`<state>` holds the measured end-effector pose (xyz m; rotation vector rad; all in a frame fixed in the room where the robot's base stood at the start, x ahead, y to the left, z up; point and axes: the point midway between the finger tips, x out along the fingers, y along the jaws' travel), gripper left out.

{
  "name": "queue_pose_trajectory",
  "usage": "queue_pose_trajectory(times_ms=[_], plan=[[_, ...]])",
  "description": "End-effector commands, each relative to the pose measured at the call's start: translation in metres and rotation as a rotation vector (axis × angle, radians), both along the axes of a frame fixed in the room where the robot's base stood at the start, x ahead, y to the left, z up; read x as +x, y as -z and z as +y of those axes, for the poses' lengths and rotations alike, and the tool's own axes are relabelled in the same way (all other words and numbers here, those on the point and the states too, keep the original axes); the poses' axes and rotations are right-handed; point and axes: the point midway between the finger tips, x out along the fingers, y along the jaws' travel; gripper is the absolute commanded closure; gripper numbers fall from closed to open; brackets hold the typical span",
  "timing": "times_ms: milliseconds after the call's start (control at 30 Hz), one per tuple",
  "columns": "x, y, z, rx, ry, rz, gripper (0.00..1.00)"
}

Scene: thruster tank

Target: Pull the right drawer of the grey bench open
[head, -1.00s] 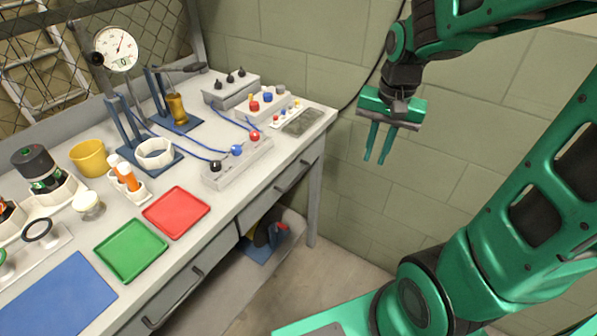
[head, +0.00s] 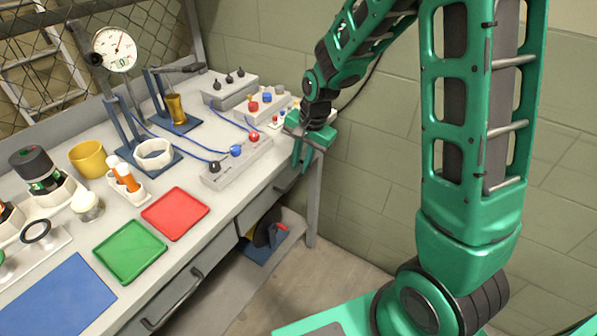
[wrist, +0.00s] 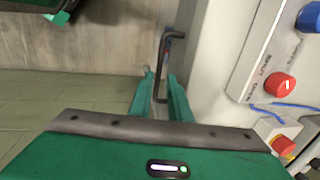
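The grey bench (head: 75,240) runs along the left of the head view. Its right drawer (head: 258,208) is shut, with its front flush under the top. My gripper (head: 301,166) is at this drawer's front and hides most of its handle in the head view. In the wrist view, the dark bar handle (wrist: 164,54) stands off the pale drawer front. My gripper (wrist: 161,76) is open there, with one green finger on each side of the handle's near end. I cannot tell whether either finger touches the bar.
The left drawer's handle (head: 180,301) is at the lower left, also on a shut drawer. A red tray (head: 175,213), a green tray (head: 130,251) and a terminal strip (head: 236,161) lie on the top. Open floor (head: 300,290) lies before the bench.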

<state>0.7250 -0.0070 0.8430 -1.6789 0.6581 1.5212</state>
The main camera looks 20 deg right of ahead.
Motion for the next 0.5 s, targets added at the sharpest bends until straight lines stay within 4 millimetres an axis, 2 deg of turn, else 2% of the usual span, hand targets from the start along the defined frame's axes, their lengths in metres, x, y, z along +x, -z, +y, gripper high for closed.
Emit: queue_pose_trajectory(times_ms=[100,200,500], plan=[[0.002,0.019,0.002,-0.001,-0.001,0.003,0.83],[0.004,0.03,0.003,0.0,0.0,0.002,0.83],[0.007,0.042,0.005,-0.001,-0.001,-0.001,0.83]])
